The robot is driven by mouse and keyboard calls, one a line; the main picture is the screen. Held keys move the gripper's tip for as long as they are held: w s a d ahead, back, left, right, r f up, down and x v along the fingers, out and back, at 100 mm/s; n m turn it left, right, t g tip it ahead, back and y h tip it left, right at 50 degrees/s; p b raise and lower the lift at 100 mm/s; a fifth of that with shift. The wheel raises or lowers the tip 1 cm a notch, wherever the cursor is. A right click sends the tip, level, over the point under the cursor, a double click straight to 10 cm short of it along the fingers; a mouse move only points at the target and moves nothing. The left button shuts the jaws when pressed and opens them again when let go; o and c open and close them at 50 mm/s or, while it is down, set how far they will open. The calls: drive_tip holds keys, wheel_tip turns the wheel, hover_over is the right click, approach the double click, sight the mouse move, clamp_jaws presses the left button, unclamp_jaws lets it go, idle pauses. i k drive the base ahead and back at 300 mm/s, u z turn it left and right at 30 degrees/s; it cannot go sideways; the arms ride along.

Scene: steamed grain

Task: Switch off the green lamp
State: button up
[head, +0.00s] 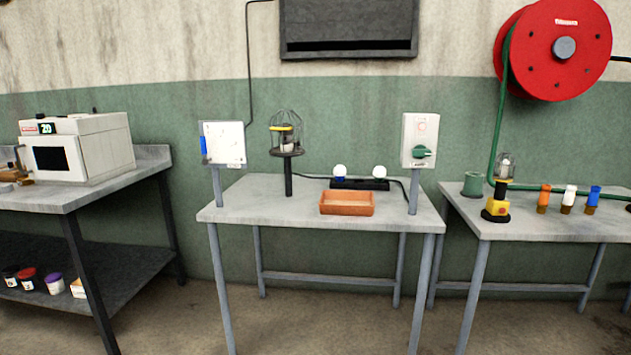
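No lamp in the head view is clearly lit green. A caged lamp (287,135) with a yellow band stands on a dark post at the back of that table. Two white round bulbs (340,171) (379,172) sit on a black base (360,184). A smaller caged lamp (505,167) stands at the left of the right table. My gripper is not in view.
The middle table (270,207) carries an orange tray (347,209) and a white panel (224,144) on a post. A yellow-and-black device (496,208) and several coloured bottles stand on the right table (540,228). A white machine (85,148) is on the left bench. The floor in front is open.

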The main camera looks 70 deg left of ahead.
sight(419, 151)
drive_tip(key=u, duration=2.65)
